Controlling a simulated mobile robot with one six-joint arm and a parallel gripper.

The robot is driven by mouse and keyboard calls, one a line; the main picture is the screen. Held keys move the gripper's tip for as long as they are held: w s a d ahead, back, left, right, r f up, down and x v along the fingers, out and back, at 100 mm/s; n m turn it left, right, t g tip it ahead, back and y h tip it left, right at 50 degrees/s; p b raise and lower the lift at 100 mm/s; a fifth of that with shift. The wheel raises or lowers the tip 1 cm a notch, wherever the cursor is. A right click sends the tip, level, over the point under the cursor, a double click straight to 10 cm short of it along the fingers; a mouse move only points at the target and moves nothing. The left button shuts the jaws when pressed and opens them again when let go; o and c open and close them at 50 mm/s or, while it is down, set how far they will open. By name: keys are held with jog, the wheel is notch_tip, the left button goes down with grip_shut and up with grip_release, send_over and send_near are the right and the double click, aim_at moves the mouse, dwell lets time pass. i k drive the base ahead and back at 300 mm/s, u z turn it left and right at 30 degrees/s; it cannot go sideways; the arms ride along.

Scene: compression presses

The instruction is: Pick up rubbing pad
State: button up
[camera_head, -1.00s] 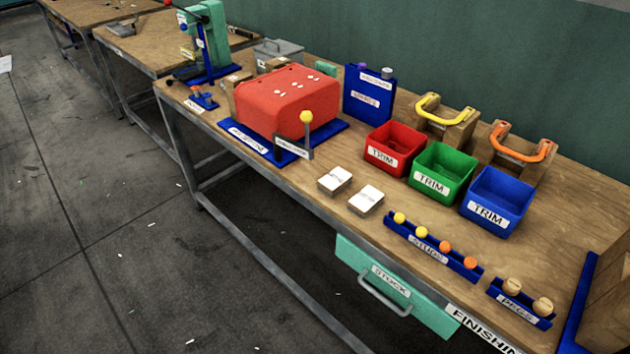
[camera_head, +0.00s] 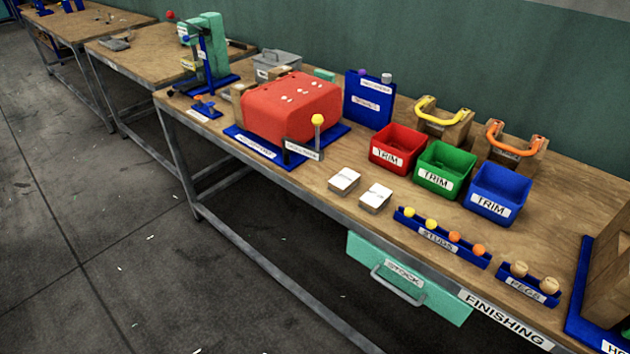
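No thing in view is plainly marked as a rubbing pad. Two small blocks with white tops, one on the left (camera_head: 344,181) and one on the right (camera_head: 376,197), lie side by side near the front edge of the finishing bench (camera_head: 330,208). A flat grey item (camera_head: 114,43) lies on the bench behind to the left. I cannot tell whether any of these is the pad. My gripper is not in view.
A big red press block (camera_head: 290,108) stands left of the small blocks. Red (camera_head: 387,157), green (camera_head: 432,180) and blue (camera_head: 486,208) trim bins stand right. A studs rack (camera_head: 440,243) and pegs rack (camera_head: 527,294) line the front. Floor at left (camera_head: 120,250) is open.

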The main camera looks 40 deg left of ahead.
aim_at(345, 181)
jog(key=z, duration=0.15)
jog(key=k, duration=0.15)
jog(key=u, duration=1.85)
jog(key=k, duration=0.85)
jog(key=z, duration=0.15)
jog(key=i, duration=0.85)
jog(key=u, duration=0.05)
